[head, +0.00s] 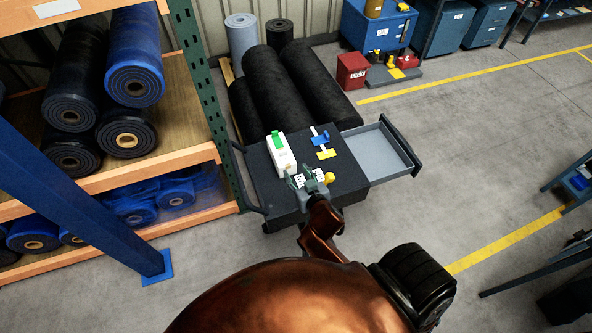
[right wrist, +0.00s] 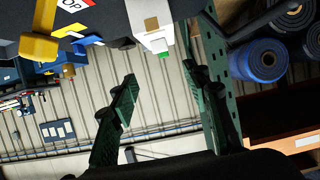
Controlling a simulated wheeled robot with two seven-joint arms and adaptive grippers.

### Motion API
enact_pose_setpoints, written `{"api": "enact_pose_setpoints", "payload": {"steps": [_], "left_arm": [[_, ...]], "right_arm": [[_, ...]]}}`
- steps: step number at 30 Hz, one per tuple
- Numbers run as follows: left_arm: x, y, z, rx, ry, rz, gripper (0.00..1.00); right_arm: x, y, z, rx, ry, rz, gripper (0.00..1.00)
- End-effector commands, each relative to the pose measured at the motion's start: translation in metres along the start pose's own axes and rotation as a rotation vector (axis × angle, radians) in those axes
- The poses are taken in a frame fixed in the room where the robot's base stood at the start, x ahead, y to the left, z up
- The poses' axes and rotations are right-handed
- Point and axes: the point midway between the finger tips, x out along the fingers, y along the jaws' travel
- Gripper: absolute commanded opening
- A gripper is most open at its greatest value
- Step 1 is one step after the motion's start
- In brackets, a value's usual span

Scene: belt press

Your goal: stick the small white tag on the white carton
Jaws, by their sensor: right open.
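The white carton (head: 284,158) stands on the left part of a black cart top, with a green piece (head: 277,140) on it. It also shows at the top of the right wrist view (right wrist: 143,12), with a brown patch. A small white label with dark marks (head: 298,181) lies close to my right gripper; I cannot tell whether it is the tag. My right gripper (head: 303,178) is over the cart's near part, just below the carton in the picture. In the right wrist view its fingers (right wrist: 160,95) are wide apart with nothing between them. My left gripper is not in view.
The cart (head: 262,178) also bears a blue piece (head: 321,140), a yellow piece (head: 327,154) and a yellow knob-like thing (head: 329,178). Its grey drawer (head: 375,150) stands open at right. Black rolls (head: 275,85) lie behind; a roll rack (head: 130,180) stands left.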

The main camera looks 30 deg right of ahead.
Motion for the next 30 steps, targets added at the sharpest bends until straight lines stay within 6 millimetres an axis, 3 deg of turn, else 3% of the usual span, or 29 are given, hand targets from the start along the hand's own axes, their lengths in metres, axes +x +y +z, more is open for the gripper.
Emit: {"api": "enact_pose_setpoints", "payload": {"steps": [15,30], "left_arm": [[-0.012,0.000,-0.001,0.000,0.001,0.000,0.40],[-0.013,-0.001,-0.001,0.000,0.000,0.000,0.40]], "right_arm": [[-0.023,0.000,0.000,0.000,0.000,0.000,0.43],[-0.029,0.000,0.001,0.001,-0.001,0.000,0.43]]}}
